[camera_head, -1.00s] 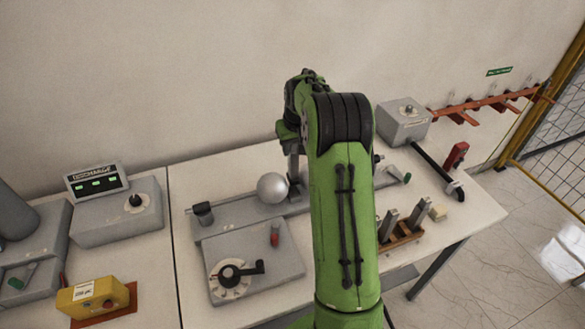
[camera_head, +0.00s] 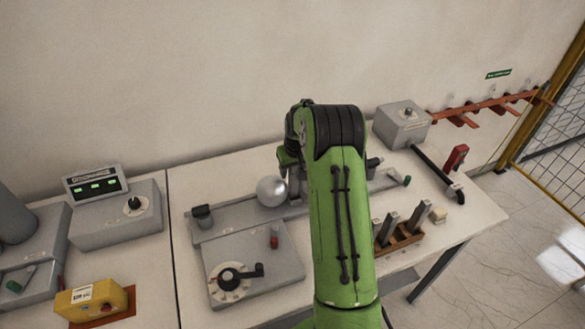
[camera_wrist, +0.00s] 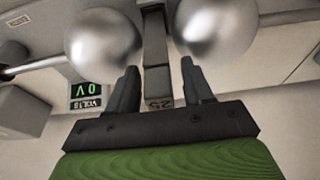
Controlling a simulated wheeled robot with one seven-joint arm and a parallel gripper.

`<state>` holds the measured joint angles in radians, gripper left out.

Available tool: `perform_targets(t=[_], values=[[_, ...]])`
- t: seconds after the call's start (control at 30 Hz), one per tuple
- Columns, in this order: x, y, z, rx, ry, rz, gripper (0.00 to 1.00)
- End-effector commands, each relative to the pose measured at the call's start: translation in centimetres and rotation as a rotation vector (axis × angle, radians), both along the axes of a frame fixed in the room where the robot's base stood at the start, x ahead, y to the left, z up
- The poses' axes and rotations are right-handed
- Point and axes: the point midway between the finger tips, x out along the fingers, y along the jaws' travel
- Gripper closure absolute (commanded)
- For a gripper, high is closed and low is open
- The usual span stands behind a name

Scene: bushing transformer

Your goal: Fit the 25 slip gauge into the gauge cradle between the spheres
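In the wrist view the 25 slip gauge (camera_wrist: 156,62), a grey bar marked 25, stands between two shiny spheres, the left one (camera_wrist: 103,45) and the right one (camera_wrist: 216,28). My gripper (camera_wrist: 160,72) has one finger on each side of the gauge, with a visible gap on both sides, so it looks open around it. The gauge's far end and the cradle's seat are hidden. In the head view one sphere (camera_head: 272,191) shows on the grey rail (camera_head: 235,222). My arm hides the other sphere, the gauge and the fingertips.
A wooden rack (camera_head: 405,240) with other upright gauges stands right of my arm. A grey plate with a crank dial (camera_head: 230,280) lies in front of the rail. A grey box (camera_head: 402,122) and a black rod (camera_head: 438,172) are at the right.

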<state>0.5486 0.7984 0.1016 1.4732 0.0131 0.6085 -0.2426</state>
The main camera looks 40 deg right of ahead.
Motion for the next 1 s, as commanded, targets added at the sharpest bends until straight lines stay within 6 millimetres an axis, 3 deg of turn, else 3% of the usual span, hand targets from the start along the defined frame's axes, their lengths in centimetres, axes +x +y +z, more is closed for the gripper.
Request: perform_targets(t=[0.37, 0.7, 0.93, 1.0], values=[[0.0, 0.0, 0.9, 0.000, -0.001, 0.000, 0.45], [-2.2, 0.5, 9.1, -0.003, -0.005, -0.001, 0.45], [-3.1, 0.9, 12.0, -0.001, -0.002, 0.001, 0.45], [-3.4, 1.9, 13.1, -0.006, -0.008, 0.011, 0.45]])
